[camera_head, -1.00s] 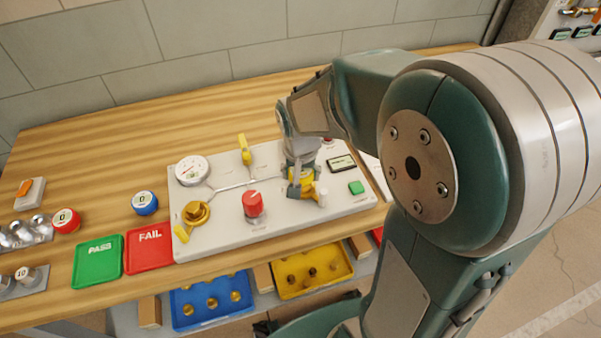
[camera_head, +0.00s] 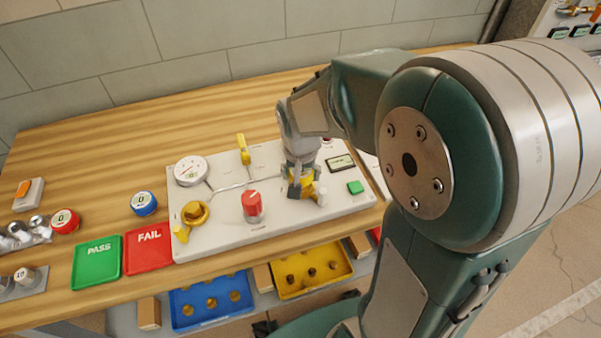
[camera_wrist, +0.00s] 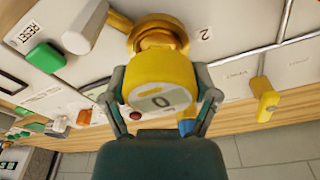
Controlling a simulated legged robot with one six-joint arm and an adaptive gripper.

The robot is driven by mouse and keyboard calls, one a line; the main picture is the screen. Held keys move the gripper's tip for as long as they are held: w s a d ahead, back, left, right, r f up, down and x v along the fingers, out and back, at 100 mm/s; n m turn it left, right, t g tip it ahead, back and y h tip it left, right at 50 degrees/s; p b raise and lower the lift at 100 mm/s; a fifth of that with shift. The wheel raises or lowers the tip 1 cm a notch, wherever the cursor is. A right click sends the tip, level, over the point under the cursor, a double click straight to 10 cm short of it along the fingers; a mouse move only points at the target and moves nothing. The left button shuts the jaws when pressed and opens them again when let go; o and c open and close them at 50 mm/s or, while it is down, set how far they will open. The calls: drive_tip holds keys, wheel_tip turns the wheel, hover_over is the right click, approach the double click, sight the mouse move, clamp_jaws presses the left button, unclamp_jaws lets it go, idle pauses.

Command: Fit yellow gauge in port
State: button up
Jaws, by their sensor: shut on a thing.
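The yellow gauge (camera_wrist: 160,85) is between the two fingers of my gripper (camera_wrist: 165,100) in the wrist view. Its grey face shows a 0. In the head view my gripper (camera_head: 300,178) points down at the right part of the white panel, with a little of the yellow gauge (camera_head: 303,186) showing. A brass port (camera_wrist: 158,35) marked 2 lies directly behind the gauge in the wrist view. The gauge overlaps it, and I cannot tell how far it is seated. Another brass port (camera_head: 195,213) is open at the panel's left.
The white panel (camera_head: 225,240) carries a red knob (camera_head: 252,204), a dial gauge (camera_head: 191,170), yellow-handled valves and a green button (camera_head: 355,187). A blue gauge (camera_head: 144,203), a red gauge (camera_head: 65,220) and green and red trays stand left. The bench behind the panel is clear.

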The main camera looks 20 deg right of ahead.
drive_tip(key=shift+d+f, duration=0.1)
drive_tip(key=shift+f, duration=0.9)
idle(1.2)
drive_tip(key=o, duration=1.2)
drive_tip(key=shift+c, duration=0.2)
drive_tip(key=shift+r, duration=4.05)
